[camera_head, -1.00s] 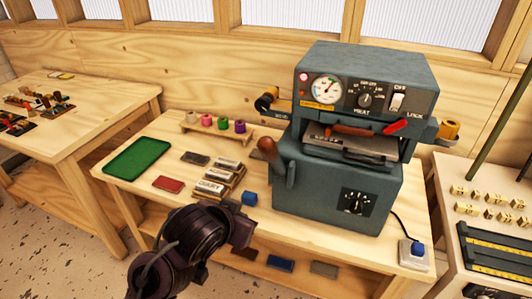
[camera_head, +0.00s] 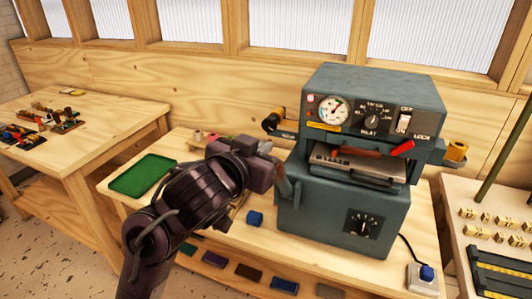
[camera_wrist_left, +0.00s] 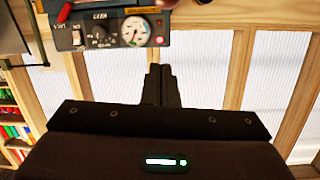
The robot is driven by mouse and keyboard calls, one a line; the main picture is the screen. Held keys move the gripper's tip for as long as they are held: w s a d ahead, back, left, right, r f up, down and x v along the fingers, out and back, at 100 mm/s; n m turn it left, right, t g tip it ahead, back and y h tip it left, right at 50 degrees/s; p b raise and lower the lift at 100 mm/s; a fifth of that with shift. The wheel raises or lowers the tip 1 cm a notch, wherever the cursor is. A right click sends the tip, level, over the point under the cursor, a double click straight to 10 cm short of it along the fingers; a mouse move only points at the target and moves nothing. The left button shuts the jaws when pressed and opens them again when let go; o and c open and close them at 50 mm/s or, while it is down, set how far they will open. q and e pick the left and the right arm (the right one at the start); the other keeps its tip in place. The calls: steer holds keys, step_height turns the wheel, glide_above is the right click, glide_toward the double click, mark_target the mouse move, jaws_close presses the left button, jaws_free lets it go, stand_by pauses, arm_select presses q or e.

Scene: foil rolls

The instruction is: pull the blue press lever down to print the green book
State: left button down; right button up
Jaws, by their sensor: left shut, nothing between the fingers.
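The blue-grey press (camera_head: 345,195) stands on the bench, with a dial and switches on its upper front. Its lever (camera_head: 289,190) is on the left side. The lever's brown knob, seen earlier, is now hidden behind my left gripper (camera_head: 270,164). That gripper is shut and empty, right at the lever's upper end; I cannot tell whether it touches. Its closed fingers (camera_wrist_left: 161,85) show in the left wrist view, with the press panel (camera_wrist_left: 112,30) beyond. A flat dark-green book-like piece (camera_head: 187,248) lies on the lower shelf; I cannot tell whether it is the task's book. My right gripper is out of view.
A green tray (camera_head: 143,175) lies at the bench's left. A small blue block (camera_head: 255,218) sits before the press. My left arm hides the stamps and part of the spool rack. A side table (camera_head: 75,135) stands left, a tool bench (camera_head: 492,240) right.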

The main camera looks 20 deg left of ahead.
arm_select(q)
steer(key=b+x, duration=0.1)
steer(key=x, duration=0.7)
steer(key=shift+w+a+f, duration=0.1)
steer(key=shift+w+f, duration=0.05)
steer(key=shift+w, duration=0.05)
steer(key=f, duration=0.2)
steer(key=shift+s+a+f+b, duration=0.15)
steer(key=shift+s+f+b, duration=0.15)
steer(key=shift+s+f, duration=0.05)
steer(key=shift+s+a+f, duration=0.15)
steer(key=shift+s+f, duration=0.25)
steer(key=shift+s, duration=0.05)
steer(key=shift+w, duration=0.1)
